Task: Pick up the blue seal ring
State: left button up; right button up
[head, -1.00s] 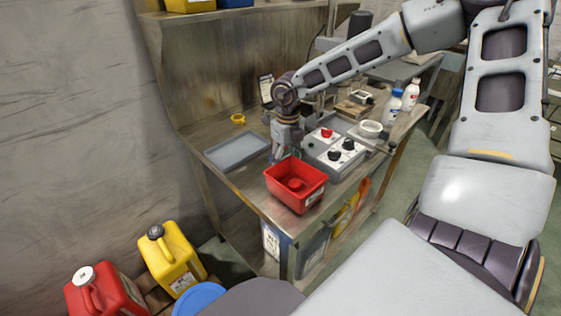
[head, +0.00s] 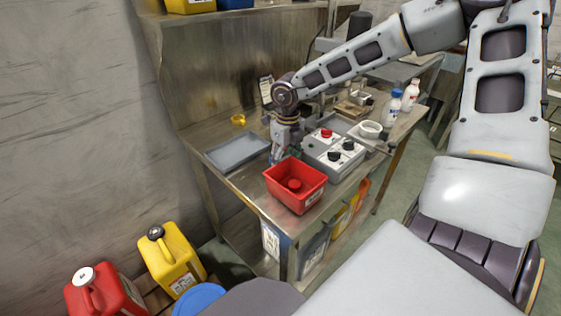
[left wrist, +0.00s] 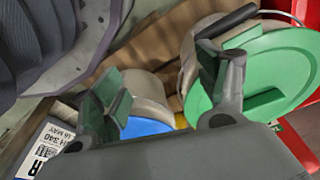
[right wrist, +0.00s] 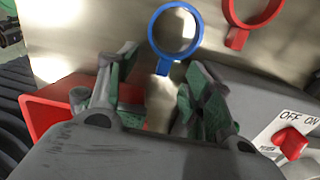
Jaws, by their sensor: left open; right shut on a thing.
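The blue seal ring (right wrist: 175,32) is a round loop with a short tab in the right wrist view. Its tab sits between the fingertips of my right gripper (right wrist: 163,60), which is shut on it. In the head view the right gripper (head: 279,150) is low over the bench, between the grey tray and the control box; the blue ring is hidden there. My left gripper (left wrist: 160,90) is open and empty, with a white drum with a blue band (left wrist: 148,105) and a green-lidded reel (left wrist: 265,70) beyond it. It is not in the head view.
A red ring (right wrist: 238,36) lies right of the blue one. A yellow ring (head: 238,119), grey tray (head: 238,150), red bin (head: 295,196) and control box (head: 335,155) with knobs crowd around the right gripper. White bottles (head: 402,100) stand farther right on the bench.

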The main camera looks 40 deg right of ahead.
jog(key=shift+s+f, duration=0.45)
jog(key=shift+f, duration=0.05)
jog(key=shift+w+d+r, duration=0.1)
jog(key=shift+w+r, duration=0.1)
jog(key=shift+r, duration=0.65)
pick_arm(q)
jog(key=f, duration=0.1)
jog(key=s+a+f+p, duration=0.1)
jog(key=f, duration=0.2)
jog(key=shift+s+a+p, duration=0.15)
jog(key=shift+a+p, duration=0.1)
jog(key=shift+p, duration=0.05)
pick_arm(e)
notch_tip(320, 180, up, 12)
jog(key=shift+d, duration=0.3)
pick_arm(q)
jog(key=shift+f, duration=0.1)
